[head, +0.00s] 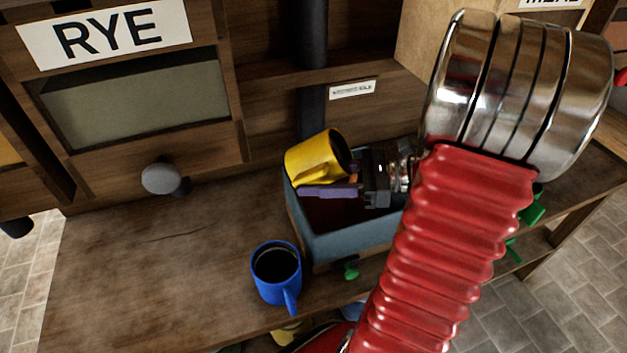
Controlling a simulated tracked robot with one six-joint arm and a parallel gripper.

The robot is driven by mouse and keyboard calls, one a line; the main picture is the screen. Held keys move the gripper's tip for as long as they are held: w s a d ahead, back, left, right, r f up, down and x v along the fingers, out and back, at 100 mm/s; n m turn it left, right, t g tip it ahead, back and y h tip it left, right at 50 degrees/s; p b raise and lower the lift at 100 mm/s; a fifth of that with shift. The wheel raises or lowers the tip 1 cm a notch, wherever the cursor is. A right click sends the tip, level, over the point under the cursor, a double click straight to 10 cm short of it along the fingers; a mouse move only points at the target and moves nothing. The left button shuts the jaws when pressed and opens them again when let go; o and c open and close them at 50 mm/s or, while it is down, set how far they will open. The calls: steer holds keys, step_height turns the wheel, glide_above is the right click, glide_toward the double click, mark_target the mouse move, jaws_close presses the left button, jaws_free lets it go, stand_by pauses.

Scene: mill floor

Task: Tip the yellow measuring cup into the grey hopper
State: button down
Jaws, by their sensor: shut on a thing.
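The yellow measuring cup (309,158) is above the left back part of the grey hopper, tilted over with its dark mouth toward the right. My gripper (334,180) reaches in from the right with purple fingers and is shut on the cup. The fingers partly hide the cup's lower side. The grey hopper (350,246) is an open blue-grey box on the bench, with a dark reddish-brown inside. My arm covers its right side. I cannot tell whether anything is coming out of the cup.
A blue mug (276,275) stands on the wooden bench (150,270) just left of the hopper, near the front edge. A drawer unit with a RYE label (105,32) and a round grey knob (161,178) stands behind. The bench's left part is clear.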

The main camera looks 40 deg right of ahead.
mark_target(320, 167)
steer(key=shift+s+d+r+t+y, duration=0.2)
steer(key=shift+r+t+y, duration=0.1)
steer(key=shift+t+y, duration=0.2)
steer(key=shift+s+d+r+t+y, duration=0.2)
steer(key=shift+r+t+y, duration=0.15)
steer(key=shift+y, duration=0.25)
steer(key=shift+w+g, duration=0.1)
steer(key=shift+g, duration=0.15)
stand_by(0.5)
steer(key=shift+r+g+h, duration=0.35)
steer(key=shift+g+h, duration=0.15)
steer(key=shift+h, duration=0.25)
steer(key=shift+r+g+h, duration=0.35)
steer(key=shift+g+h, duration=0.15)
steer(key=shift+h, duration=0.25)
steer(key=shift+r+g+h, duration=0.55)
steer(key=shift+g+h, duration=0.45)
steer(key=shift+h, duration=0.1)
steer(key=r+g+h, duration=0.1)
steer(key=g+h, duration=0.1)
steer(key=shift+r+h, duration=0.15)
steer(key=shift+h, duration=0.15)
steer(key=shift+r+g+h, duration=0.3)
steer(key=shift+g+h, duration=0.3)
steer(key=shift+h, duration=0.1)
steer(key=shift+r+g+h, duration=0.25)
steer(key=shift+g+h, duration=0.35)
steer(key=shift+h, duration=0.1)
steer(key=shift+r, duration=2)
